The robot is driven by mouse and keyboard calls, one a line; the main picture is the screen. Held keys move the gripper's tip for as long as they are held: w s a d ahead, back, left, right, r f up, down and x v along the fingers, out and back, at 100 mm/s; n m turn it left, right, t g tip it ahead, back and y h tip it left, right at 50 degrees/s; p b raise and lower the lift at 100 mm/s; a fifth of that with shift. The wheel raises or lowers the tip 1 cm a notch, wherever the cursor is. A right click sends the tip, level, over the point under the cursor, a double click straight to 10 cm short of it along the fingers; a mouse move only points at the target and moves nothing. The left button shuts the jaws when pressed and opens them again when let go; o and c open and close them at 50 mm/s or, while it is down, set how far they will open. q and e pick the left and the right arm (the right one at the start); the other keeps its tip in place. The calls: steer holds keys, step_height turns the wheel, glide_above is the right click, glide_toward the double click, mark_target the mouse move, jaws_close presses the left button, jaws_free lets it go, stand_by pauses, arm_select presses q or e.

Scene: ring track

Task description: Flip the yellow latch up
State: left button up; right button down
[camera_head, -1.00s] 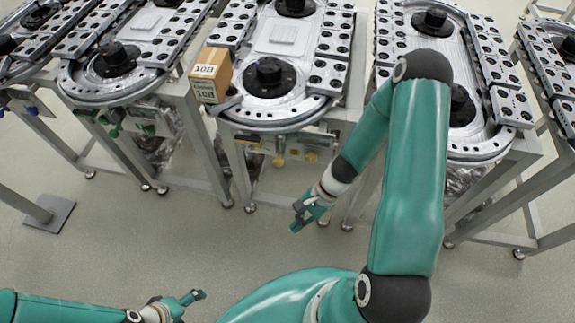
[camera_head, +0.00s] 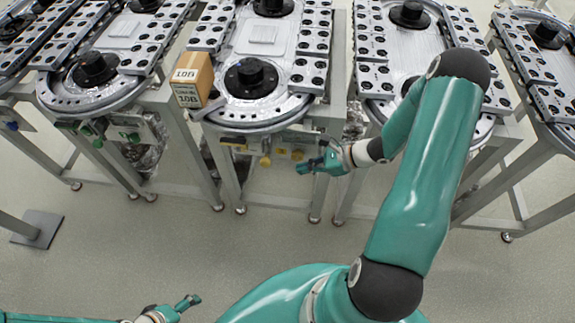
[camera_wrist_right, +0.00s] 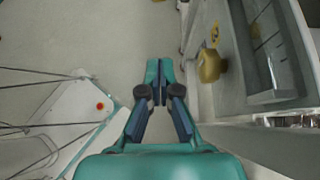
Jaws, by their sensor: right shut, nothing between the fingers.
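Small yellow parts hang under the front of the middle ring track: a yellow knob (camera_head: 265,161) and another yellow piece (camera_head: 297,155) to its right. I cannot tell for sure which is the latch. In the right wrist view, a yellow knob (camera_wrist_right: 210,65) sticks out from a grey box at the right. My right gripper (camera_head: 303,168) is just in front of the track's underside, beside the yellow parts. It is shut and empty, and its fingertips (camera_wrist_right: 160,72) are left of and apart from the knob. My left gripper (camera_head: 188,303) is low at the bottom left, its jaws unclear.
A cardboard box marked 10B (camera_head: 192,79) stands on the middle track's (camera_head: 262,116) left front edge. Other tracks stand on both sides, with metal legs below. A grey box (camera_wrist_right: 262,50) is close on the right in the wrist view. The floor in front is clear.

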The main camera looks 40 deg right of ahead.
arm_select(q)
step_height(320, 180, up, 4)
steer(key=p, duration=0.4)
arm_select(e)
steer(key=w+a+f, duration=0.1)
steer(key=w+a, duration=0.5)
steer(key=shift+w+f, duration=0.3)
steer(key=shift+w, duration=0.1)
